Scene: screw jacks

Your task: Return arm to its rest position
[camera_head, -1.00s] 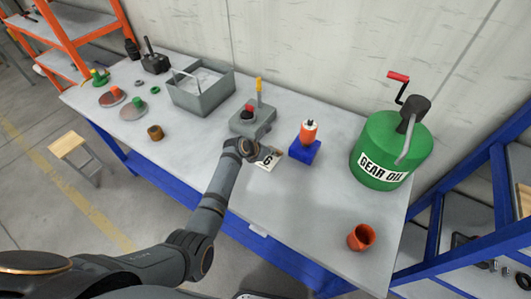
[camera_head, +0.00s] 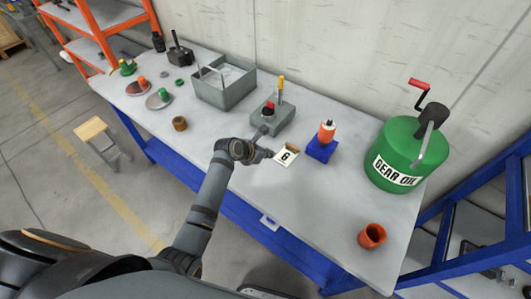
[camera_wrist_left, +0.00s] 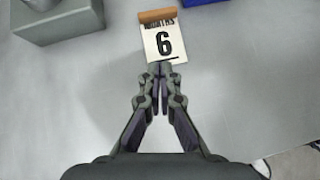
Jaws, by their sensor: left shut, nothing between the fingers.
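My left arm comes in from the left in the head view, and my left gripper (camera_head: 265,155) is over the front part of the grey workbench (camera_head: 215,126). In the left wrist view the left gripper (camera_wrist_left: 162,68) is shut, its fingertips together with nothing between them. The fingertips appear just at the lower edge of a white card (camera_wrist_left: 161,40) with a black 6 and a brown top strip. The card also shows in the head view (camera_head: 287,156). I cannot tell whether the fingers touch it. My right gripper is not in view.
Behind the gripper stands a grey box (camera_head: 272,118) with a red button and a yellow-handled lever. A blue block (camera_head: 321,150) with an orange bottle, a green gear oil can (camera_head: 395,155) and an orange cup (camera_head: 371,236) are to the right. A grey bin (camera_head: 225,92) is at the back.

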